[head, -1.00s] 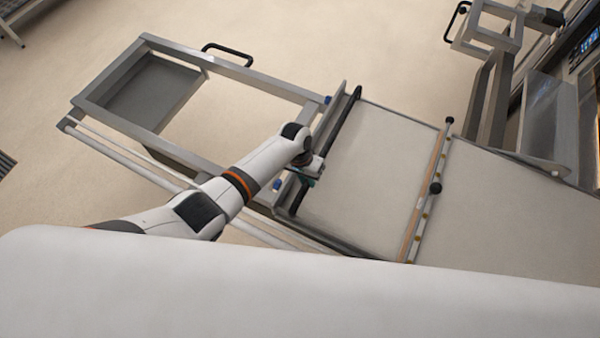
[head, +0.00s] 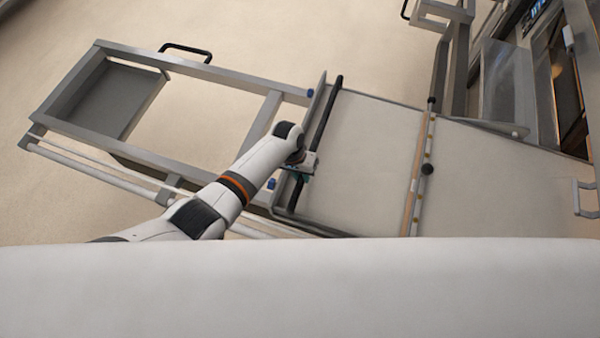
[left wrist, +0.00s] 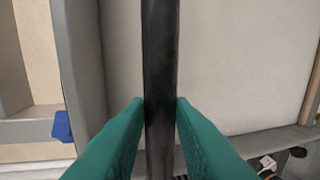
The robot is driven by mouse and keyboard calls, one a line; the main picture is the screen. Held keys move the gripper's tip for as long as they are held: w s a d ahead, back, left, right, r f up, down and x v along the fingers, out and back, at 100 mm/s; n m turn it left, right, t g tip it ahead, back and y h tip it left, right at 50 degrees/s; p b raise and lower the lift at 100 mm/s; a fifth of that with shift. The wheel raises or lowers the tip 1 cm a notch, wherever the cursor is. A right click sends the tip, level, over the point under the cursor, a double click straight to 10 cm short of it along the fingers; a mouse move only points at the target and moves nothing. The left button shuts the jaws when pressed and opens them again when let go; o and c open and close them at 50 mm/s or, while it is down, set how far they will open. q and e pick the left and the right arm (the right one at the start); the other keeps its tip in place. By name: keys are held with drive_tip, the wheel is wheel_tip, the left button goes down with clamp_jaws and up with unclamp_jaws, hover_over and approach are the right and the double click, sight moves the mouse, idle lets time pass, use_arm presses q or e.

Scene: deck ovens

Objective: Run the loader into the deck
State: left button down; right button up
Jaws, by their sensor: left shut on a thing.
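The loader is a long flat frame with a pale cloth bed (head: 365,160). A black handle bar (head: 327,118) runs across the bed's left end, beside an upright metal plate (head: 312,110). My left gripper (head: 300,176) is shut on this bar near its lower end. In the left wrist view, its green fingers (left wrist: 160,112) press on both sides of the dark bar (left wrist: 160,60). The deck oven (head: 570,80) stands at the upper right, its opening partly visible. The bed's right end passes out of clear sight near it. My right gripper is not in view.
A wooden strip with black knobs (head: 417,180) crosses the bed. The open metal trolley frame (head: 200,70) extends left, with a black handle (head: 185,50). A metal stand (head: 450,60) rises beside the bed near the oven. Bare floor (head: 300,30) lies beyond the frame.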

use_arm(q)
drive_tip(key=c, duration=1.4)
unclamp_jaws()
drive_tip(key=shift+d+r, duration=0.15)
drive_tip(key=shift+d, duration=0.25)
drive_tip(key=shift+c, duration=0.2)
drive_tip(key=shift+o, duration=0.9)
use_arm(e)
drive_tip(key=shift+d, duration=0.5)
use_arm(q)
wheel_tip(320, 180, up, 12)
drive_tip(key=a, duration=0.2)
drive_tip(key=shift+w, duration=0.35)
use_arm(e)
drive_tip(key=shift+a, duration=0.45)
use_arm(q)
drive_tip(key=shift+a+f, duration=0.1)
drive_tip(key=shift+f, duration=0.1)
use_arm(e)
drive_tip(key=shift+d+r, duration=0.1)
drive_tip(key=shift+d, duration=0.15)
